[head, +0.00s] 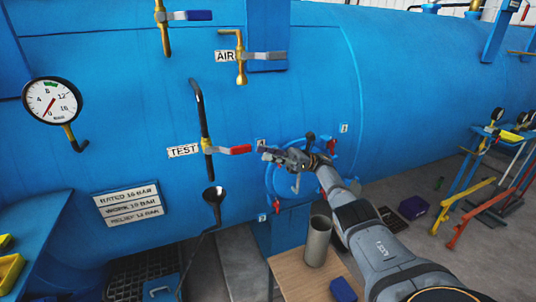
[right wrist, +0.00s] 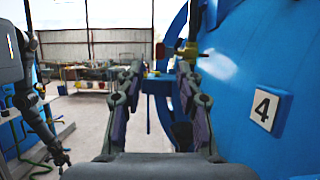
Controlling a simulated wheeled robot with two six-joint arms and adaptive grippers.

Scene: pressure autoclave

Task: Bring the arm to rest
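My right arm reaches in from the lower right of the head view. Its gripper (head: 270,152) is in front of the blue vessel (head: 310,90), by the small round hatch (head: 280,185) and just right of the red-handled TEST valve (head: 235,149). In the right wrist view the two fingers of this gripper (right wrist: 160,74) stand apart with nothing between them. A dark arm, which looks like my left one, hangs at the left edge of the right wrist view, with its gripper (right wrist: 61,157) low and too small to read. It is not in the head view.
A pressure gauge (head: 51,101) and the AIR valve (head: 240,56) are on the vessel. A wooden table (head: 290,278) below my right arm holds a metal cylinder (head: 317,241) and a blue block (head: 343,289). A number 4 plate (right wrist: 264,108) is close at right. Open floor shows beyond.

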